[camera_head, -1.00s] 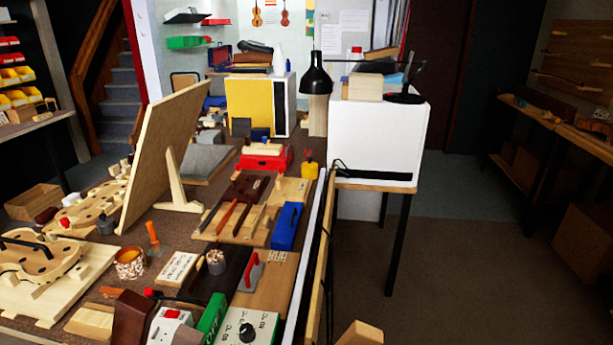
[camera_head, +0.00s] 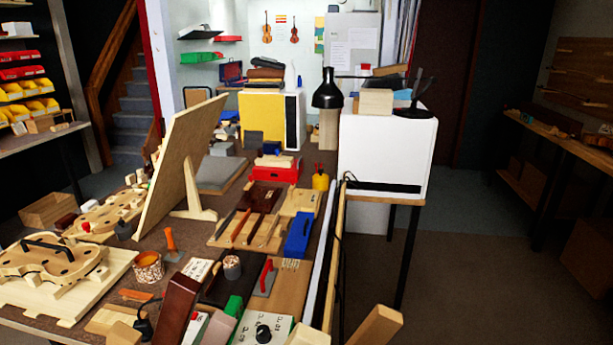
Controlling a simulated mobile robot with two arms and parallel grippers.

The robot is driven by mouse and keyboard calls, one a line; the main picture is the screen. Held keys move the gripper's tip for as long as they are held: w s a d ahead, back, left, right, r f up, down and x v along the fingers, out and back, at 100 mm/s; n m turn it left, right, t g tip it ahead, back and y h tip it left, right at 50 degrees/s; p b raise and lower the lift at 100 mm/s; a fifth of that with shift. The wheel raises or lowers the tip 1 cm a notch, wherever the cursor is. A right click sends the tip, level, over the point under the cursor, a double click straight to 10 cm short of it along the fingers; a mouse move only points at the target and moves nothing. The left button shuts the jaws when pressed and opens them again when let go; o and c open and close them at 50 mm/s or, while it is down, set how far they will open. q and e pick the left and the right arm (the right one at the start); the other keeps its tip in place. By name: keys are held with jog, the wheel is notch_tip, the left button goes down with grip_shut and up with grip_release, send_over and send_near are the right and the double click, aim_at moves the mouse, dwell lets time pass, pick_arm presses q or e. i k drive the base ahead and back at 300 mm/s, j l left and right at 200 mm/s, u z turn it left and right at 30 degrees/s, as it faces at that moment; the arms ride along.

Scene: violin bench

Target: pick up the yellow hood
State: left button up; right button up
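A large yellow panel (camera_head: 262,118) stands upright at the far end of the workbench, with a white side and a dark strip at its right. It is the largest yellow thing in view and best fits the yellow hood. Small dark grey blocks stand before its lower edge and hide part of it. A small yellow container with a red top (camera_head: 320,179) stands nearer, at the bench's right side; it is too small to tell more. Neither of my grippers shows in the head view, so what they hold cannot be seen.
The workbench (camera_head: 190,262) is crowded with tools, blocks and violin parts. A tilted wooden board (camera_head: 182,155) stands left of centre. A black lamp (camera_head: 327,92) and a white box (camera_head: 385,155) stand right of the panel. The floor (camera_head: 480,275) at right is mostly open.

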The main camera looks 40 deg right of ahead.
aim_at(320, 180)
jog(key=i+l, duration=0.15)
jog(key=l, duration=0.25)
jog(key=i+l, duration=0.15)
jog(key=l, duration=0.25)
jog(key=i+l, duration=0.15)
jog(key=l, duration=0.25)
jog(key=i+l, duration=0.15)
jog(key=l, duration=0.25)
jog(key=i+l, duration=0.15)
jog(key=l, duration=0.25)
jog(key=i+l, duration=0.15)
jog(key=l, duration=0.25)
jog(key=i+l, duration=0.15)
jog(key=l, duration=0.25)
